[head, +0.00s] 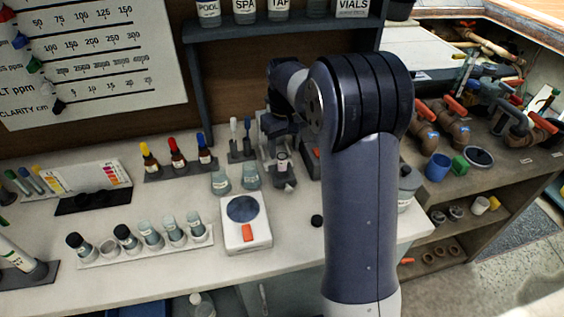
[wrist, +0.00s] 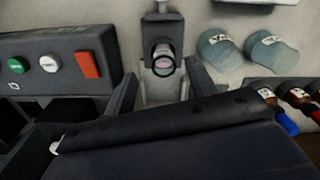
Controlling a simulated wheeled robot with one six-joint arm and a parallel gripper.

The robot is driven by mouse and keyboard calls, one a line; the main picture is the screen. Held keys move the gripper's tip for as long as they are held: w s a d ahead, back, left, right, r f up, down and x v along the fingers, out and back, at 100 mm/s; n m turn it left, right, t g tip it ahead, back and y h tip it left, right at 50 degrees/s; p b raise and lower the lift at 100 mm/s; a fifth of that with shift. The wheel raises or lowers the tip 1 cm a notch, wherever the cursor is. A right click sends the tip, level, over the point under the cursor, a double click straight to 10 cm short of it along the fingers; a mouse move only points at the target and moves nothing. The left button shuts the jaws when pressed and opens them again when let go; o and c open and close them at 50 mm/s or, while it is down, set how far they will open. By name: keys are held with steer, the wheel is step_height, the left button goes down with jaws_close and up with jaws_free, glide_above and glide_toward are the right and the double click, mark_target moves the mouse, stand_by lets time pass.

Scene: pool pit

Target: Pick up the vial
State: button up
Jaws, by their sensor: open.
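A small clear vial (wrist: 163,60) with a dark ring sits upright in a grey holder (wrist: 160,30) in the wrist view. In the head view the vial (head: 282,162) shows below my gripper (head: 280,138), at the back of the white bench. In the wrist view the two fingers of my gripper (wrist: 162,76) are spread apart, one on each side of the vial. Nothing is held. My wrist hides the lower part of the wrist view. Several other vials stand in a white rack (head: 150,255) at the front left.
A dark device (wrist: 75,65) with a green, a white and a red button stands close left of the fingers. Two labelled beakers (head: 221,180) and dropper bottles (head: 177,155) stand nearby. A white scale (head: 246,236) is in front.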

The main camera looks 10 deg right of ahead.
mark_target(282, 159)
steer(key=f, duration=0.3)
steer(key=f+p, duration=0.1)
steer(key=f, duration=0.1)
steer(key=shift+a, duration=0.25)
steer(key=shift+c, duration=0.3)
steer(key=c, duration=1)
step_height(282, 159, up, 10)
steer(key=shift+b, duration=0.5)
